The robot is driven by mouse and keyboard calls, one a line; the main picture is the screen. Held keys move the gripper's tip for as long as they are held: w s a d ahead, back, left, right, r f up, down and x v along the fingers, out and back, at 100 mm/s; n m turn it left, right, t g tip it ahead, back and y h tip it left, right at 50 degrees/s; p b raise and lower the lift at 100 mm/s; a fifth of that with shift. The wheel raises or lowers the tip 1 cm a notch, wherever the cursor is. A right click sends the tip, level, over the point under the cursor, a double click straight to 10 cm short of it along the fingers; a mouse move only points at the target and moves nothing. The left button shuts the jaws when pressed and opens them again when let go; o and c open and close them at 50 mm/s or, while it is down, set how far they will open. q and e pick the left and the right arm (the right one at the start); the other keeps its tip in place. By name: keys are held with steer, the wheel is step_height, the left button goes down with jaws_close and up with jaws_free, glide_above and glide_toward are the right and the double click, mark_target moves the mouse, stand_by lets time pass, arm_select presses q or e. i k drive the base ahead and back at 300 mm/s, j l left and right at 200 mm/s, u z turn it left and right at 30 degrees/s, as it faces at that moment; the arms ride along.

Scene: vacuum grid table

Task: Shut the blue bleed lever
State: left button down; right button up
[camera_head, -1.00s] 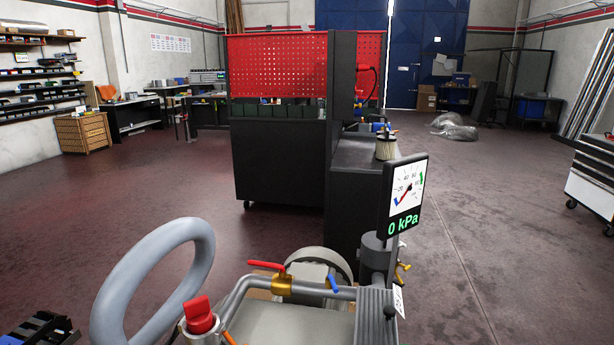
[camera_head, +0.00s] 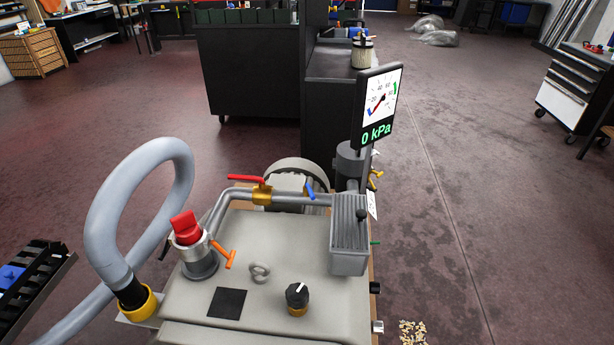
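The blue bleed lever (camera_head: 309,191) is a small blue handle on the grey pipe at the back of the vacuum unit. It stands tilted across the pipe, its upper end leaning left. It sits between the brass valve with the red lever (camera_head: 247,179) and the ribbed grey box (camera_head: 349,236). The red lever lies nearly along the pipe. The gauge (camera_head: 379,106) on a post behind reads 0 kPa. Neither of my grippers shows in the head view.
The unit's grey top (camera_head: 262,281) carries a red knob (camera_head: 186,227), an orange lever (camera_head: 227,258), a black dial (camera_head: 297,296) and a ring. A thick grey hose (camera_head: 97,220) loops at the left. A black rack (camera_head: 36,284) stands at far left. Floor at right is mostly clear.

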mark_target(307, 186)
steer(key=k+j+z, duration=0.15)
steer(key=j+z, duration=0.25)
steer(key=k+j+z, duration=0.15)
steer(key=z, duration=0.25)
steer(key=k+j+z, duration=0.2)
steer(key=z, duration=0.25)
